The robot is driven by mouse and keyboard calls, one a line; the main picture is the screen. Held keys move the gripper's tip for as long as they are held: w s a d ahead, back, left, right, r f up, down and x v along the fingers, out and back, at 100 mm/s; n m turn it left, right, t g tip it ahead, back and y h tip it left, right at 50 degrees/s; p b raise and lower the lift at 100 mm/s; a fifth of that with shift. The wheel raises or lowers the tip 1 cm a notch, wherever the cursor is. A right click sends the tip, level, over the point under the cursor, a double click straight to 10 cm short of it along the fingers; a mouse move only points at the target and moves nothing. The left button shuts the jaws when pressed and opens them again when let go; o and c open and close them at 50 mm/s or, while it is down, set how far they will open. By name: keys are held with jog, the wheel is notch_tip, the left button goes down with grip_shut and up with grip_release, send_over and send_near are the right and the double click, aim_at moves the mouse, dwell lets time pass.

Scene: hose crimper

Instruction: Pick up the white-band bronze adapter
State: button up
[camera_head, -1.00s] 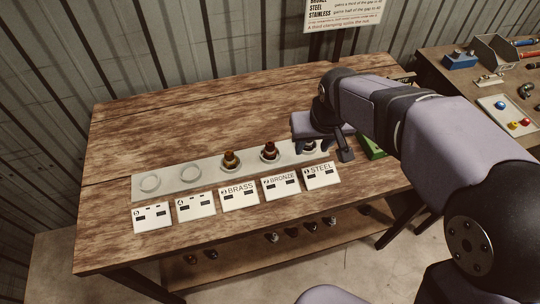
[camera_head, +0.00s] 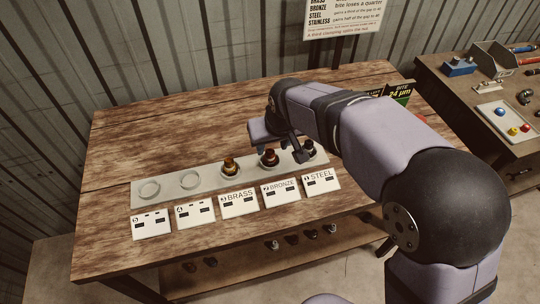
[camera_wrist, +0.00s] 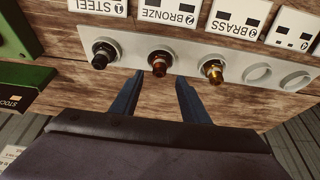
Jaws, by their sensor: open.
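The bronze adapter (camera_head: 269,157) stands upright in its ring on the grey strip, behind the BRONZE card (camera_head: 281,189). In the wrist view it is the reddish-brown fitting (camera_wrist: 159,62) with a dark base. My gripper (camera_wrist: 160,80) is open and empty. In the wrist view its two fingertips lie just below the bronze adapter, roughly centred on it, and not visibly touching it. In the head view my gripper hangs just behind the adapter row, with its fingertips mostly hidden.
The yellow brass adapter (camera_head: 230,168) and the dark steel adapter (camera_wrist: 102,55) stand on either side of the bronze one. Two empty rings (camera_head: 149,190) are at the strip's left. A green box (camera_wrist: 20,88) is near the steel end. The table's back left is clear.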

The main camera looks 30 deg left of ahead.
aim_at(270, 150)
jog(key=shift+p+x, duration=0.85)
jog(key=shift+x, duration=1.45)
jog(key=shift+w, duration=0.1)
grip_shut()
